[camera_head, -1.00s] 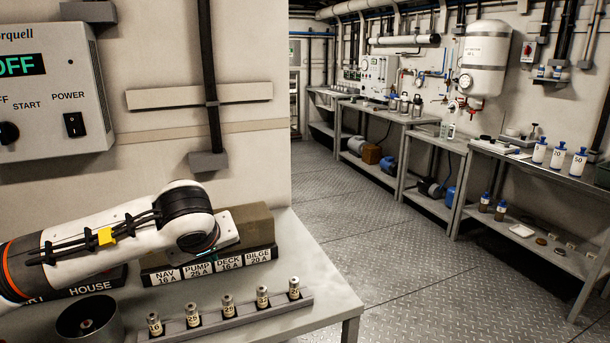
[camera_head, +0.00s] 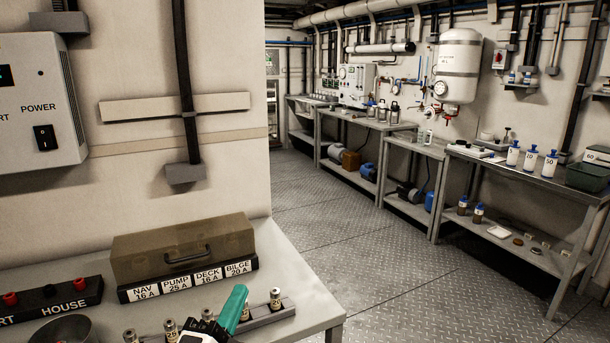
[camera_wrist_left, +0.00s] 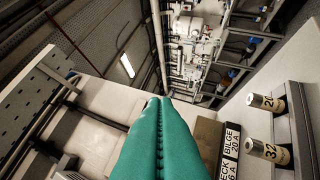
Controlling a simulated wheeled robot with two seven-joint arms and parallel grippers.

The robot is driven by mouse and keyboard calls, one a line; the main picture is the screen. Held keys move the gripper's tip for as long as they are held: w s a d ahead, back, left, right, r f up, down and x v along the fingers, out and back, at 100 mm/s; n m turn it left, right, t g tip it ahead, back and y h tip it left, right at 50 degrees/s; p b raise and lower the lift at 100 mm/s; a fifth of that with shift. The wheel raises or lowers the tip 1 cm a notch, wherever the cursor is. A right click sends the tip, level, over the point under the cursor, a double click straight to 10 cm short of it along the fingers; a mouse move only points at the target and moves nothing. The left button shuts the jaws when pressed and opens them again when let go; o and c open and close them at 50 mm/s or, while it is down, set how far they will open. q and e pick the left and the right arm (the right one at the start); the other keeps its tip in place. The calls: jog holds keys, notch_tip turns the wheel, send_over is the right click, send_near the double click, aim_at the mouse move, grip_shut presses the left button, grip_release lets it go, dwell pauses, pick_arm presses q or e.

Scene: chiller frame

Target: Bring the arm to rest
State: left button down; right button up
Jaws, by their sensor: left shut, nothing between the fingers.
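My left gripper (camera_head: 236,303) shows at the bottom of the head view, its green fingers pointing up and slightly right. It is in front of the fuse rack and partly hides it. In the left wrist view the green fingers (camera_wrist_left: 158,115) lie together along their length, with nothing between them. Most of my left arm is below the picture edge. My right gripper is not in view.
A brown box with a handle (camera_head: 180,243) stands on the bench (camera_head: 292,262), behind labels. Several fuses stand in a rack (camera_head: 262,318). A HOUSE block (camera_head: 62,298) and a round cup (camera_head: 62,330) are at left. The floor beyond is clear.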

pick_arm(q)
jog(key=s+a+f+n+g+y, duration=0.1)
jog(key=a+f+n+g+y, duration=0.25)
jog(key=f, duration=0.25)
jog(key=s+a+f+n+g+y, duration=0.2)
jog(key=a+f+n, duration=0.1)
jog(key=f+n, duration=0.25)
jog(key=s+a+f+n+g, duration=0.2)
jog(key=s+f+n+g, duration=0.3)
jog(key=s+f, duration=0.5)
jog(key=s+a+f+n+g, duration=0.2)
jog(key=s+f+n+g, duration=0.1)
jog(key=s+f+g, duration=0.55)
jog(key=s+f+p, duration=0.2)
jog(key=f, duration=1)
jog(key=s+f+p, duration=0.2)
jog(key=f, duration=1)
jog(key=s+a+f+g+p, duration=0.1)
jog(key=s+a+f+p, duration=0.1)
jog(key=s+f, duration=0.9)
jog(key=s, duration=0.4)
jog(key=shift+s+a+f+m+p, duration=0.15)
jog(key=shift+a+f+m+p, duration=0.05)
jog(key=shift+m+p, duration=0.2)
